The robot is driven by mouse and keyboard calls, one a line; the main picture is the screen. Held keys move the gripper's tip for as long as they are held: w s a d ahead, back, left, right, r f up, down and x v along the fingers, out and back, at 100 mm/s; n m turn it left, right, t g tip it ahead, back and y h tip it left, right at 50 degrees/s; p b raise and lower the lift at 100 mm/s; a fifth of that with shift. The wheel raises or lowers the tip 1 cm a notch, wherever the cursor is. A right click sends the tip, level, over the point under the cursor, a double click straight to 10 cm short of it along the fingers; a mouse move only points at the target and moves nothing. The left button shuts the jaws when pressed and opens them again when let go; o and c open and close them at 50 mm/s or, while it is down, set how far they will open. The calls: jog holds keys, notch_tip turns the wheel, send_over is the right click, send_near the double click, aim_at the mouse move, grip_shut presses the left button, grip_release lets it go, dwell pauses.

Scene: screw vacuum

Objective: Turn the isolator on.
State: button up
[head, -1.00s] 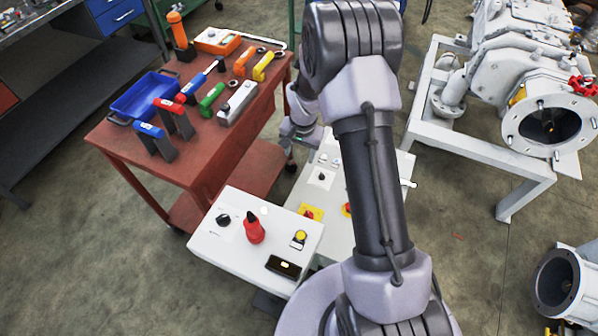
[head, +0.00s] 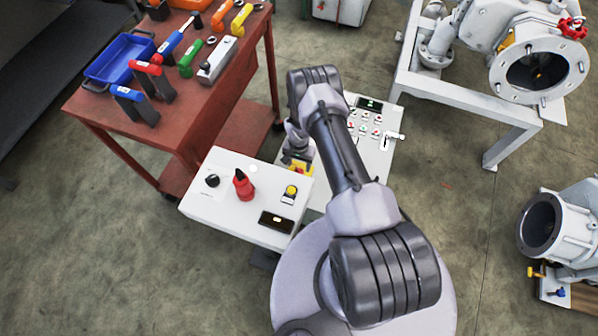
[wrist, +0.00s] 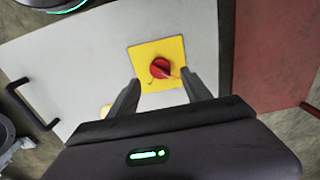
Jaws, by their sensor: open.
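The isolator is a red rotary knob (wrist: 160,68) on a square yellow plate (wrist: 147,53), set on a pale grey panel face (wrist: 95,60). My gripper (wrist: 161,84) is open in the wrist view. Its two dark fingers lie over the plate's near corners, one on each side of the knob and apart from it. Nothing is between the fingers.
A white box (head: 230,212) with a black knob, a red handled item and a yellow button stands at the panel's left. A red tool cart (head: 120,155) stands beyond it. A black handle (wrist: 32,104) is on the panel's left edge. Bare floor lies right of the panel.

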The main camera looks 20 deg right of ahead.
aim_at(299, 171)
notch_tip(299, 171, down, 5)
jog(key=shift+r+b, duration=0.1)
jog(key=shift+b, duration=0.6)
grip_shut()
